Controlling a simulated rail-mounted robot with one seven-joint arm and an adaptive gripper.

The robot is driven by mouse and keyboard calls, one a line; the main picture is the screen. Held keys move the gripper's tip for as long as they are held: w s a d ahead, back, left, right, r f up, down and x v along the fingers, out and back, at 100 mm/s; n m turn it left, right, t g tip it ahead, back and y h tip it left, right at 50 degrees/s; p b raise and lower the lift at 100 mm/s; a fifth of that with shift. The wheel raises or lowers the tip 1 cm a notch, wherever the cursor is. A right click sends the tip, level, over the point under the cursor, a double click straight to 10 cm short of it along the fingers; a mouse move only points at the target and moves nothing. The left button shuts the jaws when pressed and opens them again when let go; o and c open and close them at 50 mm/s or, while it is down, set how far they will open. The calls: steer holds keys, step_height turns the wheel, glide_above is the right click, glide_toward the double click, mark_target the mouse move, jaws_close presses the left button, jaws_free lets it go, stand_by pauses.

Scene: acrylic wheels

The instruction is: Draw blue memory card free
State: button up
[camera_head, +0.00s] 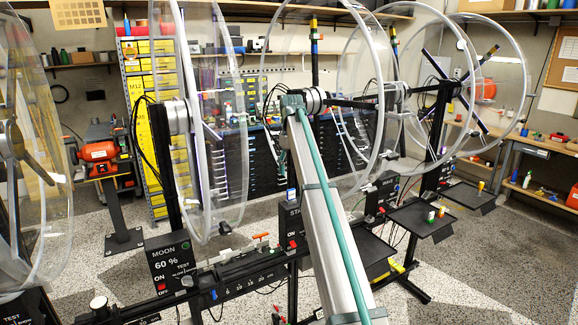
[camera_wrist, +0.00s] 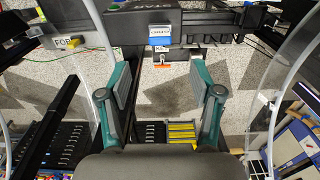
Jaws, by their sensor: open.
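The blue memory card (camera_wrist: 159,43) has a white printed label. In the wrist view it stands out from the edge of the black STAR box (camera_wrist: 140,24), just above the gap between my fingertips. A small blue-and-white piece, apparently the same card (camera_head: 291,194), shows on top of the STAR box (camera_head: 292,222) in the head view. How deep it sits is hidden. My gripper (camera_wrist: 160,82) is open and empty, with one teal finger on each side of the picture. The card is beyond the fingertips, apart from them. In the head view my gripper cannot be made out clearly.
Large clear wheels flank the box; one rim (camera_wrist: 283,85) curves close to my right finger. A black rail (camera_head: 240,280) runs beside the box. The MOON box (camera_head: 172,265) stands to the left and a black tray (camera_head: 422,218) to the right. Cables hang nearby.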

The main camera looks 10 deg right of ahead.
mark_target(291, 190)
step_height(291, 190, down, 10)
steer(key=p, duration=0.2)
steer(key=shift+r+p, duration=0.2)
steer(key=shift+p, duration=0.15)
steer(key=shift+r, duration=0.1)
jaws_close()
stand_by(0.3)
